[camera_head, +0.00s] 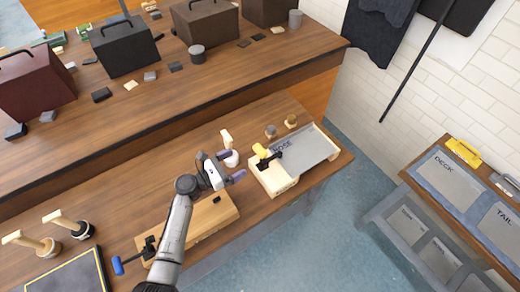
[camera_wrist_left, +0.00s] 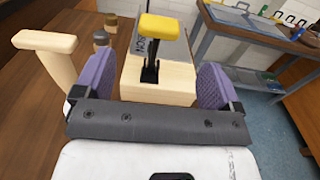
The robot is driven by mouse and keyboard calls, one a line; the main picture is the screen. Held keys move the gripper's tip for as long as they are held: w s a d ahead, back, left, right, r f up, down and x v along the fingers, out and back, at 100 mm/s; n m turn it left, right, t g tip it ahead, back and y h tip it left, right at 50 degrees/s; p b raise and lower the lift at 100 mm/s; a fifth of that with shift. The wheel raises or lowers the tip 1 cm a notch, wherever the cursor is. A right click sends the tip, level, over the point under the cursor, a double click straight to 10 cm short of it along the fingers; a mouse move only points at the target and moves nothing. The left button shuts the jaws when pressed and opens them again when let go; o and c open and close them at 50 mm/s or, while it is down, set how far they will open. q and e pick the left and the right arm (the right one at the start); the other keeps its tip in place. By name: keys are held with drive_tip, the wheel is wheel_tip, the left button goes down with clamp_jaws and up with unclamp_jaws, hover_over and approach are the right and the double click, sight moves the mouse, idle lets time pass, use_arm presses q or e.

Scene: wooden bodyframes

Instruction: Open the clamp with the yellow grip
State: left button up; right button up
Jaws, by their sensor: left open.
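The clamp with the yellow grip (camera_head: 262,152) is mounted on the near left end of a pale wooden box marked NOSE (camera_head: 276,188). In the left wrist view its yellow grip (camera_wrist_left: 159,27) stands above a black stem on the wooden block (camera_wrist_left: 180,80). My left gripper (camera_head: 231,166) is open and empty, just left of the clamp and apart from it. Its purple fingers (camera_wrist_left: 158,82) spread to either side of the clamp's block in the wrist view. My right gripper is not in view.
A wooden-handled tool (camera_head: 227,138) stands left of the clamp, beside my gripper. Two small knobbed pieces (camera_head: 291,121) stand behind the box. A wooden board with a blue-gripped clamp (camera_head: 117,265) lies at the front left. The table (camera_head: 335,165) ends right of the box.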

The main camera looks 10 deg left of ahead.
sight(256, 152)
use_arm(q)
drive_tip(key=b+x, duration=0.1)
drive_tip(key=x, duration=0.8)
drive_tip(key=shift+x, duration=0.85)
drive_tip(key=shift+c, duration=0.4)
